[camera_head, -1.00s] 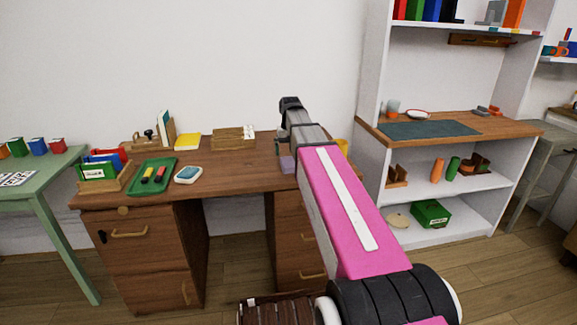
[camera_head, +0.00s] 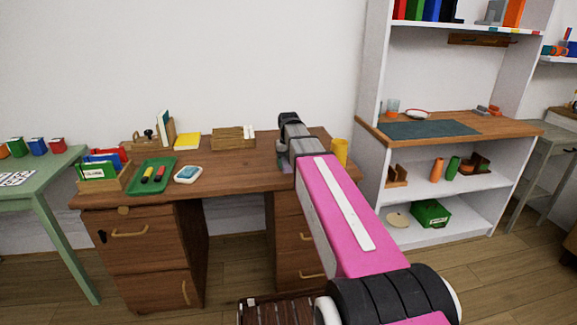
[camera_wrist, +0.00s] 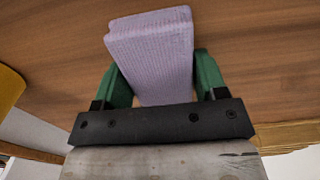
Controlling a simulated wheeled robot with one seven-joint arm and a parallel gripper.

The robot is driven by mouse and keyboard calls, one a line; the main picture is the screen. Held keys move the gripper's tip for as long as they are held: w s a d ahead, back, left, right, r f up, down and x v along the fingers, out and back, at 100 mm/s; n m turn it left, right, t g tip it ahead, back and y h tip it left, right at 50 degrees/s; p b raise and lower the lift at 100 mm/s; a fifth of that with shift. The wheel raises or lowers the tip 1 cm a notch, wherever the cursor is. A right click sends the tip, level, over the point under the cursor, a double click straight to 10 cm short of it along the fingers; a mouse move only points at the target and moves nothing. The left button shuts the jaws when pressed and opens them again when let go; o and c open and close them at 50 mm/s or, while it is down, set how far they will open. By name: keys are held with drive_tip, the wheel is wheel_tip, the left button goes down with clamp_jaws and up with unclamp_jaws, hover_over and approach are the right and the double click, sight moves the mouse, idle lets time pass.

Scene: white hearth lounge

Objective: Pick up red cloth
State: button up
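No cloth that looks red is in view. A pale purple, ribbed, folded cloth-like block (camera_wrist: 155,50) lies on the brown wooden desk, near its right end. In the head view only a small part of it (camera_head: 286,169) shows below my gripper (camera_head: 283,160). In the wrist view the green fingers of my gripper (camera_wrist: 164,80) stand on either side of the block. Thin gaps seem to show beside it, so the fingers look open around it. The fingertips are partly hidden.
A yellow cup (camera_head: 339,152) stands close to the right of my arm. A wooden box (camera_head: 233,139), a yellow pad (camera_head: 187,141) and a green tray (camera_head: 153,176) are farther left. The desk (camera_head: 235,165) is clear just left of my gripper.

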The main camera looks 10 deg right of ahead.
drive_tip(key=shift+c, duration=0.8)
drive_tip(key=shift+r, duration=0.15)
drive_tip(key=shift+r, duration=0.5)
wheel_tip(320, 180, up, 2)
drive_tip(key=shift+r, duration=0.2)
drive_tip(key=s+a+r, duration=0.6)
drive_tip(key=a+r, duration=0.1)
drive_tip(key=a, duration=0.3)
drive_tip(key=shift+r, duration=0.2)
